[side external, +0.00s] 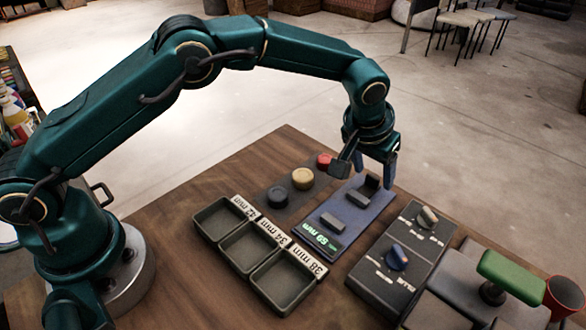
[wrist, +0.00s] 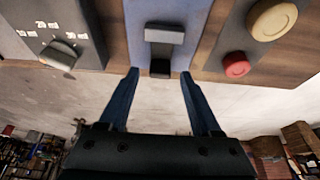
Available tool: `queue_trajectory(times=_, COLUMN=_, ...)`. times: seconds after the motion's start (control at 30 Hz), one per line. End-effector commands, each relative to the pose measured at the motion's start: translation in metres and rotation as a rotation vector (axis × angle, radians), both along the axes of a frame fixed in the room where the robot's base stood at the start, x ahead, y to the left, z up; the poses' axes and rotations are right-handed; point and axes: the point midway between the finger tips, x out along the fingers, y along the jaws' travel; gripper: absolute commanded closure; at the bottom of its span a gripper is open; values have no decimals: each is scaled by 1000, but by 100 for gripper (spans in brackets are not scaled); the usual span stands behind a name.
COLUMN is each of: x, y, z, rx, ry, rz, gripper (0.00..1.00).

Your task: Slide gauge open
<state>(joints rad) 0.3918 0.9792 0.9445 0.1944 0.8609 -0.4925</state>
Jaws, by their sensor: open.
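The gauge is a blue plate (side external: 325,220) with a small lit display (side external: 318,245) that seems to read 59 mm. Two grey blocks (side external: 345,208) stand on its middle, and a dark upright block (side external: 372,182) stands near its far end. In the wrist view, a grey block (wrist: 164,34) and the dark block (wrist: 160,68) show on the blue strip. My gripper (side external: 375,172) points down over the gauge's far end. In the wrist view its open, empty fingers (wrist: 160,74) lie either side of the dark block. Whether they touch it cannot be told.
Three grey trays (side external: 249,246) with mm labels sit left of the gauge. Black, yellow and red round pieces (side external: 303,179) stand on a dark strip beside it. A dark knob panel (side external: 408,255) and a green-handled device (side external: 510,277) are at the right.

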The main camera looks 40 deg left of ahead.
Motion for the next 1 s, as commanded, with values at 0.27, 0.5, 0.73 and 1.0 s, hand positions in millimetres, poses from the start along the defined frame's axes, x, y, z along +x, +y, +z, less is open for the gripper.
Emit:
queue_trajectory(times=0.27, x=-13, y=-1, z=32, rx=-2, ry=-4, rz=-1, gripper=35)
queue_trajectory(times=0.5, x=-17, y=0, z=41, rx=0, ry=0, rz=0, gripper=35)
queue_trajectory(times=0.73, x=-16, y=2, z=41, rx=0, ry=-1, rz=3, gripper=35)
queue_trajectory(times=1.0, x=-9, y=33, z=116, rx=-54, ry=-126, rz=78, gripper=35)
